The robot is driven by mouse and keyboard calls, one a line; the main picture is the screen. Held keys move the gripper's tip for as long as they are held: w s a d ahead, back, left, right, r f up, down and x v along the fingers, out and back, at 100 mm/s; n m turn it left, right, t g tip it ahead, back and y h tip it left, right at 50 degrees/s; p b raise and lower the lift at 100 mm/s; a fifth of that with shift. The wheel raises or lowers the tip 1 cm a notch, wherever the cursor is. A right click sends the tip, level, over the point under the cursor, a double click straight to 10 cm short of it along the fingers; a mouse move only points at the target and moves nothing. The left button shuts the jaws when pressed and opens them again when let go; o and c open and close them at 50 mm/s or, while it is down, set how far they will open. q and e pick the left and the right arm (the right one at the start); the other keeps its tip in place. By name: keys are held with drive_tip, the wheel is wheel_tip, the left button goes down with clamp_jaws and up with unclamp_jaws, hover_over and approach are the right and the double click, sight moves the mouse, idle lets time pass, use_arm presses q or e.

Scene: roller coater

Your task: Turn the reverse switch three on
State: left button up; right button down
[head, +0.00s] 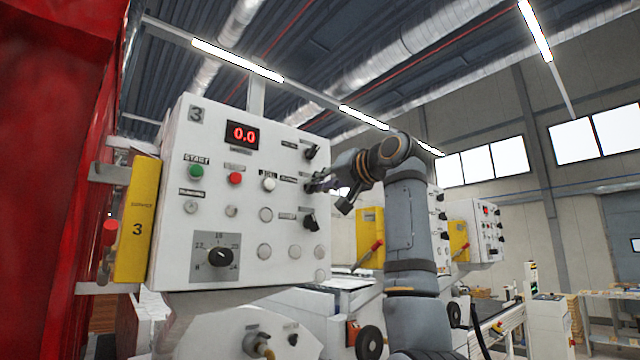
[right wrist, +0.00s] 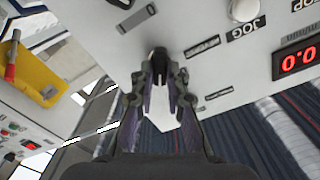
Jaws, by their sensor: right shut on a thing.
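The white control panel marked 3 (head: 180,150) fills the left middle of the head view. Its right column has an upper black switch (head: 311,152) and a lower black switch (head: 311,222). My right gripper (head: 320,186) is at the middle position of that column, its fingers hiding most of what sits there. In the right wrist view my right gripper (right wrist: 160,82) is shut on a black switch knob (right wrist: 158,58), one finger on each side. The small labels are too blurred to tell which one reads reverse. My left gripper is in neither view.
The panel also has a red 0.0 display (head: 242,135), a green start button (head: 196,171), a red button (head: 235,179) and a rotary dial (head: 220,257). A yellow box marked 3 (head: 138,220) hangs on its left. Further panels (head: 475,230) stand behind my right arm.

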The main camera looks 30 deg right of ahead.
idle(0.3)
drive_tip(key=c, duration=1.3)
unclamp_jaws()
drive_tip(key=shift+c, duration=0.2)
drive_tip(key=s+d, duration=0.1)
drive_tip(key=s, duration=1.1)
